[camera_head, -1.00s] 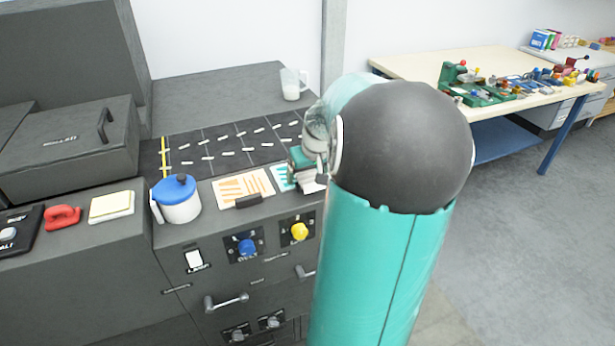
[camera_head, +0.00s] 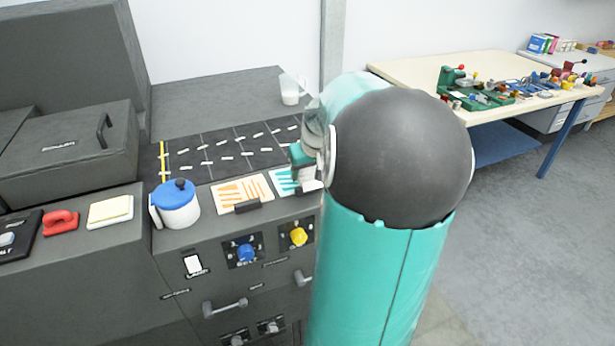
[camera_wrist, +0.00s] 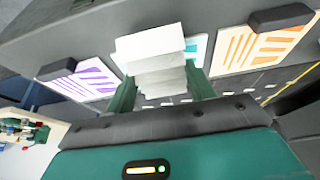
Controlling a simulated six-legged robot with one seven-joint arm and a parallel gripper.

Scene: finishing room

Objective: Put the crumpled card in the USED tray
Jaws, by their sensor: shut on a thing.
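My gripper (camera_wrist: 160,88) is shut on a white folded-looking piece, apparently the crumpled card (camera_wrist: 152,52), which sits between its two green fingers in the wrist view. In the head view my gripper (camera_head: 302,162) is above the front of the dark machine top, beside a teal-striped sheet (camera_head: 282,183), partly hidden by my arm. The held card covers much of that teal sheet (camera_wrist: 190,50) in the wrist view. I cannot make out a tray marked USED in either view.
An orange-striped sheet (camera_head: 232,193) with a black clip lies left of my gripper. A blue-lidded pot (camera_head: 178,212) stands farther left. A clear jug (camera_head: 290,92) stands behind. A purple-striped sheet (camera_wrist: 92,80) shows in the wrist view. A cluttered workbench (camera_head: 420,68) is at right.

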